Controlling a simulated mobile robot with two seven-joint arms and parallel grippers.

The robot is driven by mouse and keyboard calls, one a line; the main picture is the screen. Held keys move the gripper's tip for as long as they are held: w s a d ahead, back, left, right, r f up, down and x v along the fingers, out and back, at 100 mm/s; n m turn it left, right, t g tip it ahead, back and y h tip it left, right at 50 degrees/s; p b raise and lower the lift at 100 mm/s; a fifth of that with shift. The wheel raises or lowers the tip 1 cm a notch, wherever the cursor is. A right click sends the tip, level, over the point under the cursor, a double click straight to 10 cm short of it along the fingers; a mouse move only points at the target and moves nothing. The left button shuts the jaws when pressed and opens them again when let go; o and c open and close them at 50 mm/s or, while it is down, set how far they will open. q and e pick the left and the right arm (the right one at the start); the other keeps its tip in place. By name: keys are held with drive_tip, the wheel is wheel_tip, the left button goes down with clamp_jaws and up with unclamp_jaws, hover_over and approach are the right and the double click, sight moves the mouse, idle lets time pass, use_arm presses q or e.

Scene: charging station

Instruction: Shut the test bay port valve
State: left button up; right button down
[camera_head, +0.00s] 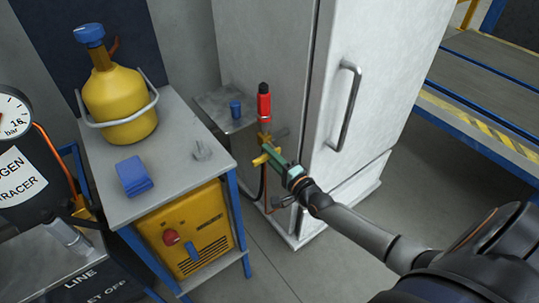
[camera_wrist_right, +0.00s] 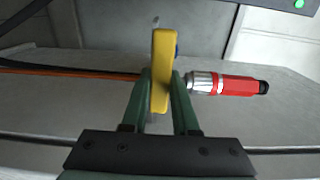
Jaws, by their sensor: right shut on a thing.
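The valve's yellow handle (camera_head: 266,157) is on brass pipework beside the white cabinet in the head view. In the right wrist view the yellow handle (camera_wrist_right: 160,72) stands between the green fingers of my right gripper (camera_wrist_right: 160,95), which is shut on it. My right gripper (camera_head: 275,157) reaches it from the right in the head view. A red cylinder with a black cap (camera_head: 264,103) stands just above the valve; it lies to the right of the handle in the wrist view (camera_wrist_right: 235,85). The valve body is partly hidden by my gripper. My left gripper is not in view.
A white cabinet with a long handle (camera_head: 345,105) stands right behind my arm. A yellow machine (camera_head: 188,230) sits below. The floor (camera_head: 285,265) in front is clear.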

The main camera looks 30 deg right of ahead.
drive_tip(key=c, duration=0.7)
unclamp_jaws()
drive_tip(key=s, duration=0.4)
drive_tip(key=s+p, duration=0.1)
drive_tip(key=s, duration=0.3)
drive_tip(key=s+d, duration=0.1)
drive_tip(key=s, duration=0.3)
drive_tip(key=shift+s+p, duration=0.3)
drive_tip(key=shift+p, duration=0.05)
